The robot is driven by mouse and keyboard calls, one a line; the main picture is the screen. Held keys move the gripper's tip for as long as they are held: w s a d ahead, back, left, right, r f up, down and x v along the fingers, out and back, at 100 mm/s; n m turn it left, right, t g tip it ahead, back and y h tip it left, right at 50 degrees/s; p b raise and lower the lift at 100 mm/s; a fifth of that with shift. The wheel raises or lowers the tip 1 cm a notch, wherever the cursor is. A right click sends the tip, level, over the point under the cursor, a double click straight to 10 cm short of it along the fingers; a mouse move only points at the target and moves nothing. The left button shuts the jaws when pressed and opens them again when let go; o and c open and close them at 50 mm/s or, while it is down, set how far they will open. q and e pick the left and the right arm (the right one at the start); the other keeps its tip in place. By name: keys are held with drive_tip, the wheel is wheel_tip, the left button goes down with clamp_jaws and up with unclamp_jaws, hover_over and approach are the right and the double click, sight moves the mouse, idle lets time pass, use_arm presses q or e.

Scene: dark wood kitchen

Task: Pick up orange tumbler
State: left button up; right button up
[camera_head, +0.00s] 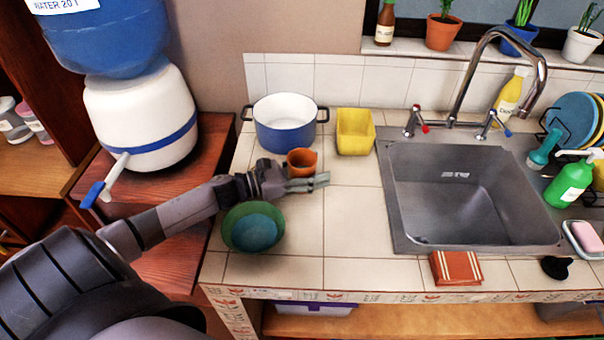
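The orange tumbler (302,159) stands on the tiled counter, just in front of the blue and white pot. My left gripper (318,182) reaches in from the left with its fingers pointing right, right at the near side of the tumbler. My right gripper is out of view.
A blue pot (284,136) and a yellow container (355,140) stand behind the tumbler. Green and blue bowls (240,212) sit under my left forearm. The sink (395,200) is to the right, with a brown folded cloth (455,268) in front. The counter between gripper and sink is clear.

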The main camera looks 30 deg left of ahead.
use_arm(q)
clamp_jaws()
drive_tip(key=shift+r, duration=0.15)
idle(0.4)
drive_tip(key=shift+r, duration=0.1)
wheel_tip(320, 180, up, 20)
drive_tip(key=b, duration=0.1)
drive_tip(key=shift+f, duration=0.25)
idle(0.8)
